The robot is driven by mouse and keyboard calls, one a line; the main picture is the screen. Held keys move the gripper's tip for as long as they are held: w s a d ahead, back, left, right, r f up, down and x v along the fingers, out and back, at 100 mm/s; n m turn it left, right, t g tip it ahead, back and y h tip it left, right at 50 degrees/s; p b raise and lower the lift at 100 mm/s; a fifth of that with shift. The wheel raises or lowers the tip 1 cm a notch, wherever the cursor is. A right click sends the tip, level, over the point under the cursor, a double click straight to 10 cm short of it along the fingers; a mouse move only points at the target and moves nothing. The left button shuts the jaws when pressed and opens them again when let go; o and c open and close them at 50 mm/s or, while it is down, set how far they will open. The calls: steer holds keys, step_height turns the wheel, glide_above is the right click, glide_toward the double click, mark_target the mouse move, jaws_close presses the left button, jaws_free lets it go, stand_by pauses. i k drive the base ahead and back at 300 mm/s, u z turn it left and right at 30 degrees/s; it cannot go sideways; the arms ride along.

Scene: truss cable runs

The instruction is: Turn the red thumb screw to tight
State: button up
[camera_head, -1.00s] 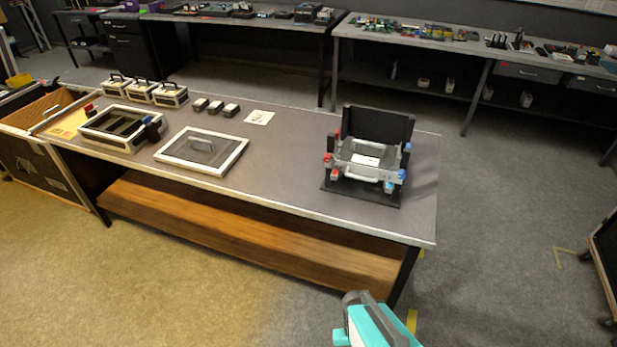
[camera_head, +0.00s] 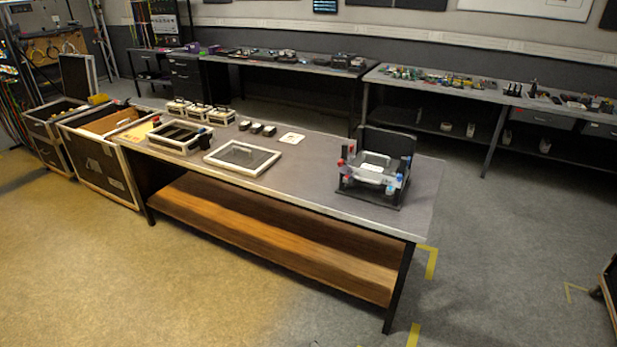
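A black fixture (camera_head: 367,197) with an upright back panel (camera_head: 386,142) stands near the right end of the table. A pale clamp-like frame sits in it around a light block (camera_head: 372,168). My gripper is not in view.
The table (camera_head: 310,170) also holds a framed panel (camera_head: 242,157), an open tray (camera_head: 181,137), several small cases and dark blocks. Wheeled crates (camera_head: 103,165) stand at its left end. The floor (camera_head: 200,290) in front is clear. Workbenches (camera_head: 470,92) line the back.

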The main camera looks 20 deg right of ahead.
mark_target(341, 163)
steer(key=k, duration=0.1)
steer(key=u, duration=0.55)
steer(key=i, duration=0.95)
steer(key=u, duration=0.25)
